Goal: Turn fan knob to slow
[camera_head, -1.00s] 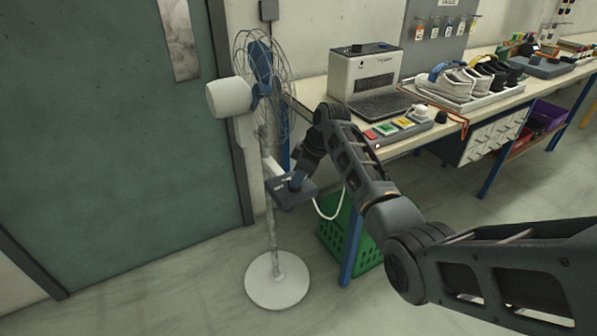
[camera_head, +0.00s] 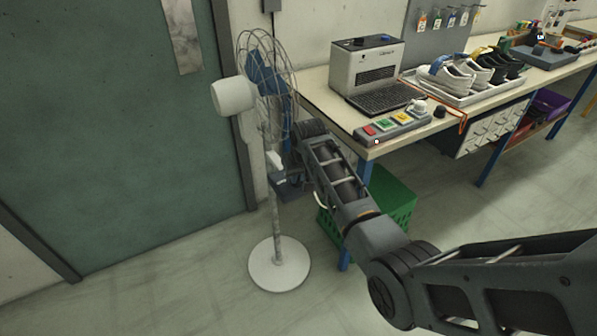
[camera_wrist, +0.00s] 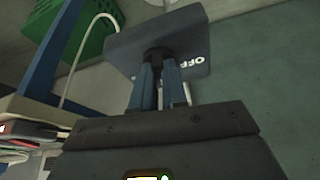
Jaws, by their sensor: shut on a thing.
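The standing fan (camera_head: 233,96) is at the left in the head view, with a white motor housing, wire cage and round white base (camera_head: 279,264). Its dark control box (camera_head: 288,190) sits partway up the pole, partly hidden by my arm. In the wrist view the box (camera_wrist: 192,38) shows a white OFF mark to the right of the dark fan knob (camera_wrist: 158,51). My gripper (camera_wrist: 160,62) is shut on the knob, one blue finger on each side. The knob's pointer and the other marks are hidden. My gripper is hard to make out in the head view.
The workbench (camera_head: 320,92) right of the fan carries a heater-like machine (camera_head: 366,67), a coloured button panel (camera_head: 390,126) and a shoe tray (camera_head: 470,92). A green crate (camera_head: 392,195) stands under it. A teal door (camera_head: 110,130) is at the left; floor before it is clear.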

